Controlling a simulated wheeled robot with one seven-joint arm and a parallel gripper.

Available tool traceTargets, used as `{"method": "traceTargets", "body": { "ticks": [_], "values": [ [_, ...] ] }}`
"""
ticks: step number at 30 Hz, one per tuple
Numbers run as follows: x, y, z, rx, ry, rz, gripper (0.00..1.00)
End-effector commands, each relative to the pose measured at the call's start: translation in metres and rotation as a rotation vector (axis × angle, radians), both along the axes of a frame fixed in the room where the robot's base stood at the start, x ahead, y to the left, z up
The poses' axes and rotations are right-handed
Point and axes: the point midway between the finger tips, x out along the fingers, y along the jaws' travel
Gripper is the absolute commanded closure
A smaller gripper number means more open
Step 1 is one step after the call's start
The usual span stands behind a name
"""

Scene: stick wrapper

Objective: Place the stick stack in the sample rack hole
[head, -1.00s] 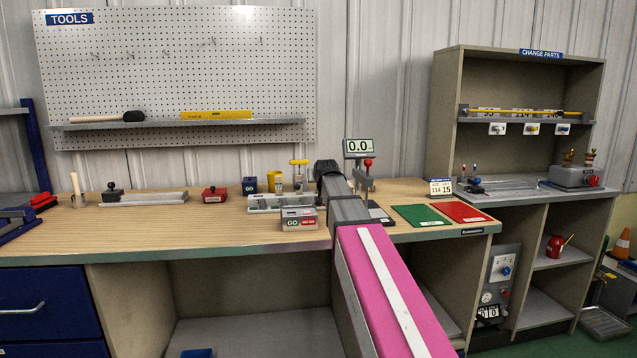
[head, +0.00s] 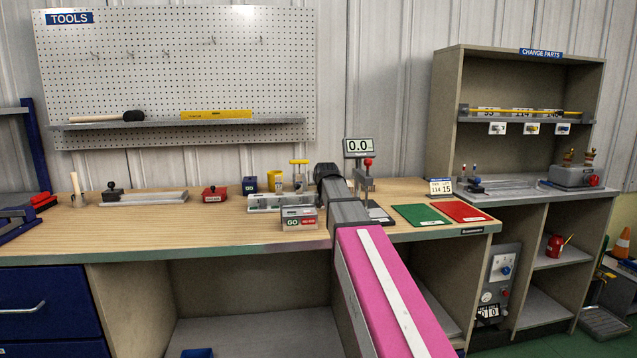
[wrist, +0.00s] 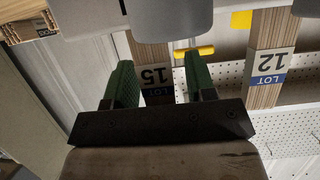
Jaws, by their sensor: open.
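In the wrist view, my gripper (wrist: 160,95) has two green ridged fingers standing apart. A wooden stick stack with a "LOT 15" label (wrist: 155,78) shows between them, partly hidden by the gripper's dark base. I cannot tell whether the fingers touch it. A second stick stack, labelled "LOT 12" (wrist: 268,65), stands to the right, outside the fingers. In the head view, my arm reaches over the bench and hides the fingers and the stacks. I cannot make out the sample rack or its hole for certain.
On the bench (head: 180,228) by my arm stand a grey tray (head: 262,204), a GO box (head: 299,217) and a gauge with a display (head: 359,147). Green (head: 419,215) and red (head: 459,211) mats lie to the right. The bench's left front is clear.

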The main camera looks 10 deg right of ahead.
Motion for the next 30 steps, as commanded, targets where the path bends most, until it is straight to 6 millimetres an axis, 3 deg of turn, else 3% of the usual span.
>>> {"method": "traceTargets", "body": {
  "ticks": [15, 30],
  "values": [
    [-0.066, 0.0, 0.026, 0.0, 0.0, 0.0, 0.5],
    [-0.068, 0.0, 0.027, 0.0, 0.001, 0.0, 0.5]
  ]
}}
